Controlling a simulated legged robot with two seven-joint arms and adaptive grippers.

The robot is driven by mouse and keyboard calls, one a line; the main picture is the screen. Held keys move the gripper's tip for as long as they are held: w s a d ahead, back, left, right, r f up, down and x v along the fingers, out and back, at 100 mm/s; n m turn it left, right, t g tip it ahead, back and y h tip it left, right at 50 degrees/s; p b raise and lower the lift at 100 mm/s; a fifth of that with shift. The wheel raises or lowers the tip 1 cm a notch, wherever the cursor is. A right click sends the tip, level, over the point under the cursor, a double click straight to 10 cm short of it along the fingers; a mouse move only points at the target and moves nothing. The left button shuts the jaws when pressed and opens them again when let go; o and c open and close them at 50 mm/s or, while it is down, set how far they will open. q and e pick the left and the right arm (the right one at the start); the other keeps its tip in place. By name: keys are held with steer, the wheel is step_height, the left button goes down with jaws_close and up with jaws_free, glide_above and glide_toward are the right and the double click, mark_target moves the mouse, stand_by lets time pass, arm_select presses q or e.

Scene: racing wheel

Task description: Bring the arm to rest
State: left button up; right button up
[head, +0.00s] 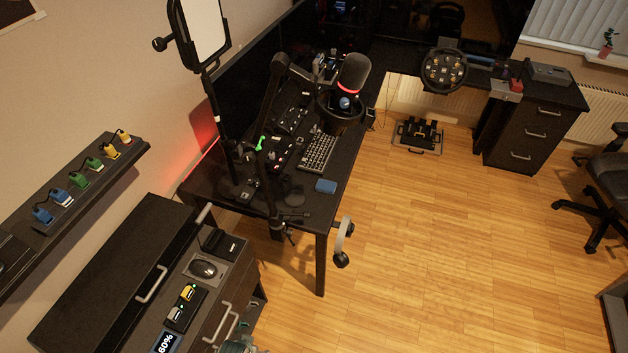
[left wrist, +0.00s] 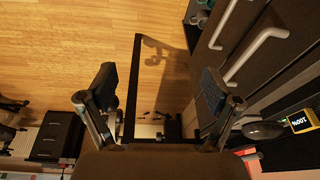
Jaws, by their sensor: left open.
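My left gripper (left wrist: 157,90) shows in the left wrist view with its two dark-padded fingers spread wide apart. It is open, and nothing is between the pads; wooden floor and a dark frame show beyond them. I cannot make out this gripper clearly in the head view. My right gripper is in neither view. The racing wheel (head: 444,70) is mounted at the far desk in the head view, well away from my gripper.
A dark cabinet with pale handles (left wrist: 262,52) stands close right of my left gripper. In the head view, a desk holds a keyboard (head: 317,153) and microphone (head: 352,74). A mouse (head: 203,269) lies on the near cabinet. The wooden floor (head: 450,240) is largely clear.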

arm_select(q)
steer(key=s+a+f+g, duration=0.1)
steer(key=s+f, duration=0.3)
steer(key=f, duration=0.8)
steer(key=s+a+f, duration=0.2)
steer(key=s+f, duration=0.2)
steer(key=f, duration=0.7)
steer(key=s+a+f+g, duration=0.1)
steer(key=s+f, duration=0.8)
steer(key=s, duration=0.4)
steer(key=shift+b, duration=0.4)
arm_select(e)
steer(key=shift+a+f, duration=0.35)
